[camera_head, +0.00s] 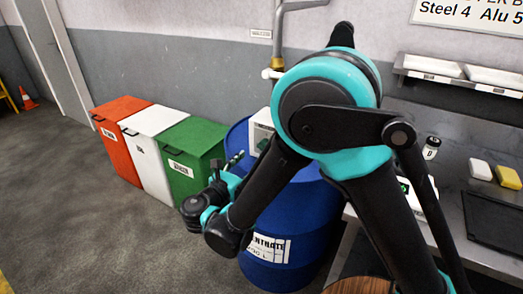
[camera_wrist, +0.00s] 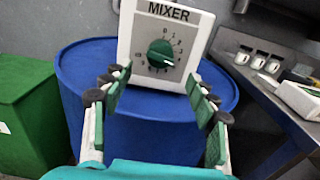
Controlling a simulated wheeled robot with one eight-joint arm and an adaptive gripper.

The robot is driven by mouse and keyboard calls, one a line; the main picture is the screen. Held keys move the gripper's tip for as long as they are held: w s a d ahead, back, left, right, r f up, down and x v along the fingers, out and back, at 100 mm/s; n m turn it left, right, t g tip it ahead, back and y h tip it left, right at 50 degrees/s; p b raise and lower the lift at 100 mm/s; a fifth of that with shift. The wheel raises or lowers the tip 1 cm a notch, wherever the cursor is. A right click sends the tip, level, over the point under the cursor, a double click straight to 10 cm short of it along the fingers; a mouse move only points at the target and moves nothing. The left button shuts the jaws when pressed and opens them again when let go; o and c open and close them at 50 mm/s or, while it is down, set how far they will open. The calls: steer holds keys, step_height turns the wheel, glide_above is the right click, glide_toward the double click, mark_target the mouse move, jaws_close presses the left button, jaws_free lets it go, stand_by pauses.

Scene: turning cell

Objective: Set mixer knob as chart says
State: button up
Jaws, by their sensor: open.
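The mixer (camera_wrist: 195,52) is a white box with a grey dial plate and stands at the blue drum (camera_wrist: 75,75). Its round green knob (camera_wrist: 160,54) has a white mark pointing to the lower right; the small dial numbers are too blurred to read surely. My gripper (camera_wrist: 158,79) is open and empty, its green-padded fingers below and to either side of the knob, apart from it. In the head view, the mixer (camera_head: 262,128) is partly hidden by my arm. The chart (camera_head: 470,14) on the wall is cut off at the top; it reads "Steel 4 Alu 5".
Red (camera_head: 118,140), white (camera_head: 148,150) and green (camera_head: 190,155) bins stand left of the drum. A metal bench (camera_head: 455,225) stands at the right, with a yellow block (camera_head: 508,177) and a black mat (camera_head: 495,217). Free floor lies at the left.

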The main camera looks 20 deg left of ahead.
steer(key=w, duration=0.7)
steer(key=shift+w+d, duration=0.15)
steer(key=shift+d, duration=0.15)
steer(key=c, duration=1.2)
steer(key=shift+o, duration=0.2)
steer(key=shift+m, duration=0.3)
steer(key=m, duration=0.6)
steer(key=shift+a+m, duration=0.1)
steer(key=shift+m, duration=0.2)
steer(key=m, duration=0.4)
steer(key=shift+m, duration=1.7)
